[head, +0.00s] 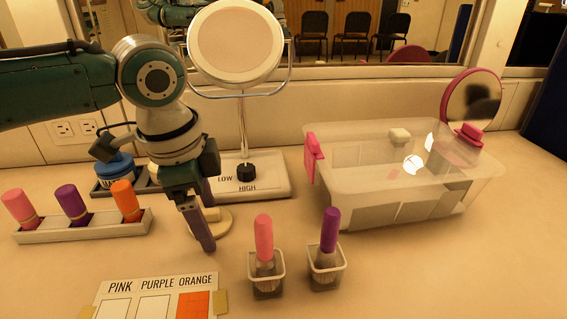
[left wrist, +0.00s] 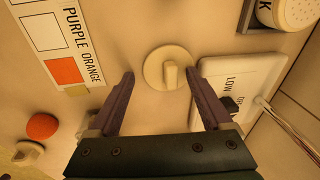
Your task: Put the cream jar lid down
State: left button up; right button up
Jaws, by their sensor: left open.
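The cream jar lid (head: 222,222) is a pale disc with a raised knob, lying flat on the counter in front of the mirror stand. It also shows whole in the left wrist view (left wrist: 153,68). My left gripper (head: 203,226) is open above it; in the left wrist view the two fingertips (left wrist: 158,76) stand apart on either side of the knob, with clear gaps. The gripper partly hides the lid in the head view. My right gripper is not in view.
The mirror stand base (head: 275,187) is close behind the lid. A rack (head: 92,229) with pink, purple and orange handles is at left. Two cups (head: 266,283) (head: 325,275) hold brushes in front. A colour card (head: 150,283) lies nearby; a clear bin (head: 385,215) is right.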

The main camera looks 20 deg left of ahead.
pick_arm(q)
notch_tip(320, 180, up, 11)
jog(key=s+p, duration=0.2)
jog(key=p, duration=0.2)
jog(key=s+d+f+n, duration=0.1)
jog(key=s+d, duration=0.2)
jog(key=s+d+f+t+h, duration=0.1)
jog(key=s+d+f, duration=0.1)
jog(key=s+d, duration=0.1)
jog(key=s+d+f+n+h, duration=0.1)
jog(key=s+d+f, duration=0.1)
jog(key=d, duration=0.3)
jog(key=shift+s+d+f+n, duration=0.15)
jog(key=shift+s+n, duration=0.15)
jog(key=shift+s, duration=0.3)
jog(key=s+n, duration=0.1)
jog(key=s+a+n, duration=0.1)
jog(key=s, duration=0.1)
jog(key=s+n+t, duration=0.1)
jog(key=shift+s+a+f, duration=0.2)
jog(key=shift+s+f, duration=0.05)
jog(key=shift+f, duration=0.05)
jog(key=s+a+n, duration=0.1)
jog(key=s+a, duration=0.1)
jog(key=s+a+n+y, duration=0.1)
jog(key=s+n, duration=0.1)
jog(key=shift+s+a+n+y, duration=0.1)
jog(key=shift+a+n+y, duration=0.2)
jog(key=shift+a, duration=0.1)
jog(key=shift+s+a, duration=0.15)
